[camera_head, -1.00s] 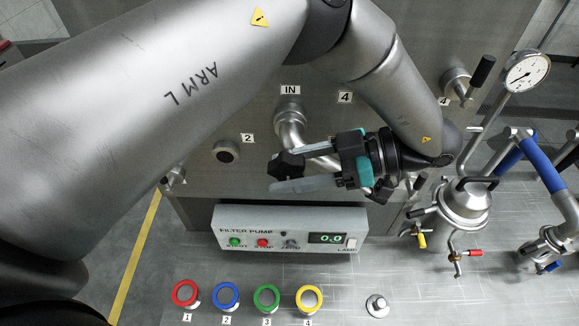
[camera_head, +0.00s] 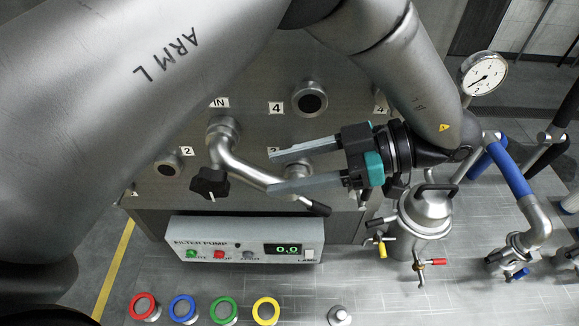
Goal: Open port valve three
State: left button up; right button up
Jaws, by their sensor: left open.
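The steel panel (camera_head: 250,80) carries several round ports. A label partly covered by my upper finger, seemingly 3, sits beside a port (camera_head: 299,166) that shows between my fingers. A lever with a black grip (camera_head: 315,207) shows just below my lower finger; I cannot tell for certain which valve it belongs to. My left gripper (camera_head: 272,171) is open, with its two grey fingers pointing left in front of the panel. Nothing is visibly clamped between them. Contact with the lever or port cannot be told. My right gripper is not in view.
A curved pipe (camera_head: 234,164) runs from the IN port, with a black knob (camera_head: 210,183) near it. The filter pump box (camera_head: 240,253) lies below. Coloured rings (camera_head: 224,310) stand at the bottom. A steel vessel (camera_head: 425,212) and gauge (camera_head: 484,73) are right.

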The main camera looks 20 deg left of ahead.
aim_at(363, 197)
jog(key=k, duration=1)
